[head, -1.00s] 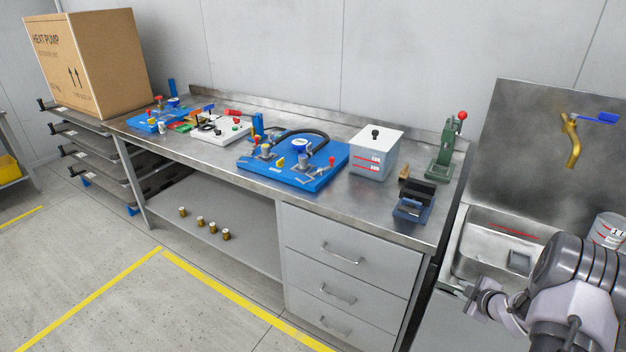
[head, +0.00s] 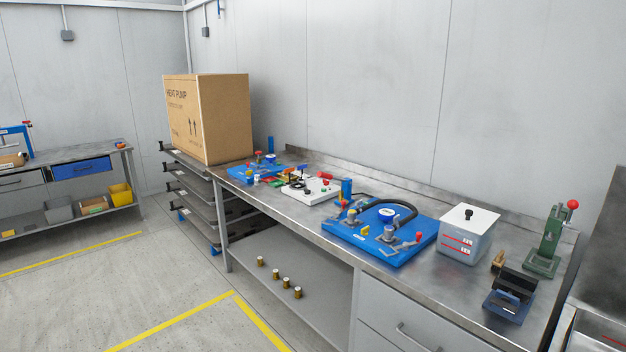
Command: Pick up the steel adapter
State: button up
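I cannot make out which thing is the steel adapter. Several small brass-coloured fittings with pale tops (head: 285,281) stand in a row on the lower shelf (head: 310,298) under the steel bench. Small metal parts are also on the blue test board (head: 368,249) on the bench top, but they are too small to tell apart. My gripper is not in view.
The steel bench (head: 320,226) also bears a white lidded box (head: 466,240), a green press (head: 545,242), a dark blue fixture (head: 510,298) and a white board (head: 310,190). A heat pump carton (head: 208,120) stands left. Floor with yellow lines (head: 175,322) is clear in front.

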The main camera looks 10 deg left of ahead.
aim_at(257, 181)
jog(key=i+j+u, duration=0.6)
jog(key=i, duration=0.15)
jog(key=i+j+u, duration=0.15)
jog(key=i+u, duration=0.45)
jog(key=i, duration=0.25)
jog(key=i+z, duration=0.1)
jog(key=i, duration=0.4)
jog(key=i+j+z, duration=0.1)
jog(key=i, duration=0.35)
jog(key=i+j, duration=0.15)
jog(key=i, duration=0.35)
jog(key=i+j+z, duration=0.15)
jog(key=i, duration=0.35)
jog(key=i+j+z, duration=0.1)
jog(key=i, duration=0.35)
jog(key=i+j+z, duration=0.1)
jog(key=i+j, duration=0.2)
jog(key=i, duration=0.15)
jog(key=i+j+z, duration=0.2)
jog(key=i, duration=0.15)
